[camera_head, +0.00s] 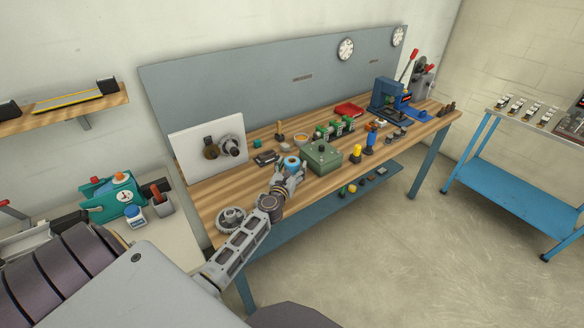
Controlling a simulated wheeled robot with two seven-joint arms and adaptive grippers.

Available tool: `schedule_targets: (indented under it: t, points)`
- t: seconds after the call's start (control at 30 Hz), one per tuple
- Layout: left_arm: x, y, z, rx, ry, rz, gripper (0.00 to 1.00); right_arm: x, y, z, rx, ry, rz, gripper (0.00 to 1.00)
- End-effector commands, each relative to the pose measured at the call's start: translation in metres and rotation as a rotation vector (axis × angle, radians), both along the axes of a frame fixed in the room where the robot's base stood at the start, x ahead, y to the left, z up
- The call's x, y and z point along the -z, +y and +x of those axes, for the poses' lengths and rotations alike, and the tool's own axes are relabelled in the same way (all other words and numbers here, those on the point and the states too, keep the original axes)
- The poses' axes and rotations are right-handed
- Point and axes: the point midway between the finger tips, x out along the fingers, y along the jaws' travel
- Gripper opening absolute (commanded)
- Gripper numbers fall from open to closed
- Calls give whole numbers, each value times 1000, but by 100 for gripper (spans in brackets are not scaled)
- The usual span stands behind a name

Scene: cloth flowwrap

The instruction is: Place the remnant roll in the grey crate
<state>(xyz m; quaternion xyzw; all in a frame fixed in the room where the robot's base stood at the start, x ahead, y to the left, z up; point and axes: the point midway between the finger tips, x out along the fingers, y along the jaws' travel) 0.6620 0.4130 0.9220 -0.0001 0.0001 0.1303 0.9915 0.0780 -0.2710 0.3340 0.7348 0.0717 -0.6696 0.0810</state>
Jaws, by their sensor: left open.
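My left gripper (297,170) reaches in from the lower left over the wooden workbench (210,195). It is open. A small blue roll-like ring (291,161) with a pale centre shows right at its fingers; I cannot tell whether it touches them or whether it is the remnant roll. I cannot make out a grey crate in this view. My right gripper is not in view.
A green box (321,157) with a dark knob stands close right of the gripper. A grey round part (231,219) lies at the bench's near left corner. A white board (207,150), small tools and a blue press (386,99) stand farther back. A blue trolley (511,182) is at right.

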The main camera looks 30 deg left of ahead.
Motion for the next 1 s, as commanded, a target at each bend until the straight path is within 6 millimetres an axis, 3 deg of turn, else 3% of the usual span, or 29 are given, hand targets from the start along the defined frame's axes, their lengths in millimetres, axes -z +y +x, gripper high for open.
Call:
schedule_targets:
  t: [0.4,1.0]
  points:
    - [-3,-1,-1,0,0,0,72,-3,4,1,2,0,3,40]
    - [-2,-13,-47,1,1,0,72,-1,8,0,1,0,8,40]
